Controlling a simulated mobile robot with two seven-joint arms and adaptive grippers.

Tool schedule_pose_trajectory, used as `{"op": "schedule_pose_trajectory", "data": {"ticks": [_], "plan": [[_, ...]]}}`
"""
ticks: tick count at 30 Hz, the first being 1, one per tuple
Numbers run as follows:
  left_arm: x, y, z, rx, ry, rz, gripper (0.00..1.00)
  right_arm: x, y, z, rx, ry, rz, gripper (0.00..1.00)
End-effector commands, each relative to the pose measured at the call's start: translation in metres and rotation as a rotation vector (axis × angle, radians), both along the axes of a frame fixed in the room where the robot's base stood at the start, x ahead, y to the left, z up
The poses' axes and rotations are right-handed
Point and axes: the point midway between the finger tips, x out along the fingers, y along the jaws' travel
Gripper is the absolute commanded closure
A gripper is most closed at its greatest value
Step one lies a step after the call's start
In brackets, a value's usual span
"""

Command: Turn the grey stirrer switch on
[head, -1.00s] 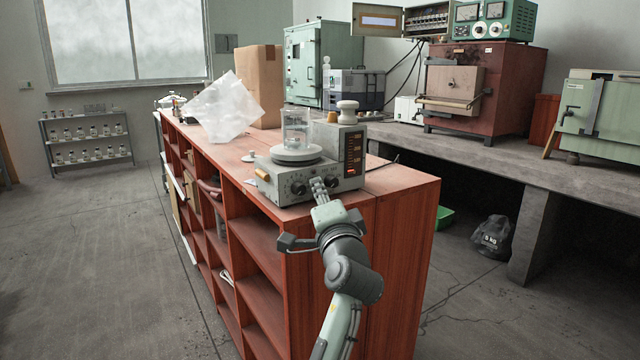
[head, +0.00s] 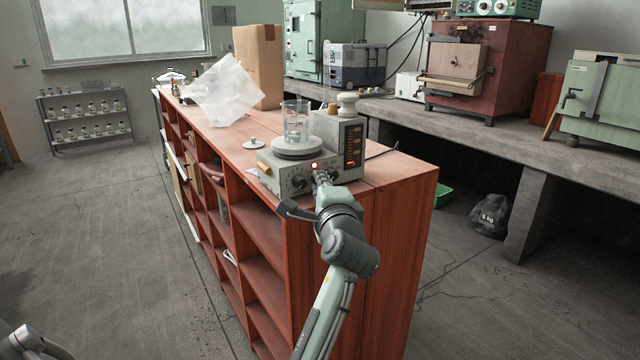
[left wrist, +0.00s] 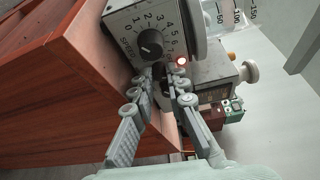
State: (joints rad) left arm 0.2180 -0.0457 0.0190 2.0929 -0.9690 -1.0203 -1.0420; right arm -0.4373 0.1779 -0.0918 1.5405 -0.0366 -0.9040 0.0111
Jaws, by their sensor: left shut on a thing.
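The grey stirrer (head: 287,182) stands on the near end of the red wooden shelf unit, with a glass beaker (head: 296,122) on its round plate. A red lamp (head: 314,166) glows on its front; it also shows in the left wrist view (left wrist: 181,61), beside the black speed dial (left wrist: 150,44). My left gripper (head: 321,178) is at the stirrer's front panel, right of the dial in the head view. In the left wrist view its fingertips (left wrist: 167,74) are close together just below the lamp, shut on the switch, which they mostly hide. My right gripper is not in view.
A small white lid (head: 251,144) lies left of the stirrer on the red shelf unit (head: 400,190). A crumpled clear sheet (head: 226,92) and a cardboard box (head: 258,68) are further back. A concrete bench (head: 480,133) with furnaces runs along the right.

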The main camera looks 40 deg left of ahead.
Motion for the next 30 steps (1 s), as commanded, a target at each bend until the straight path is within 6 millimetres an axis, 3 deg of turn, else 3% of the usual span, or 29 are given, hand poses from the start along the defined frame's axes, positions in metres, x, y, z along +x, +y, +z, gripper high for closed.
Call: {"op": "schedule_pose_trajectory", "data": {"ticks": [16, 17, 19, 30], "plan": [[0.0001, 0.0010, 0.0029, 0.014, 0.021, 0.002, 1.00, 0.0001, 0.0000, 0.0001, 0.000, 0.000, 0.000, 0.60], [0.0001, 0.0010, 0.0029, 0.014, 0.021, 0.002, 0.85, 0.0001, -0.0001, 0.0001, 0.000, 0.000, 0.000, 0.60], [0.0000, 0.0011, 0.0029, 0.014, 0.020, 0.002, 0.77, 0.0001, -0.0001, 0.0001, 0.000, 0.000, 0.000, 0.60], [0.0002, 0.0004, 0.0073, 0.010, 0.020, 0.001, 0.77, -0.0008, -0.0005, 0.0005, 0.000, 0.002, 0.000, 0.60]]}}
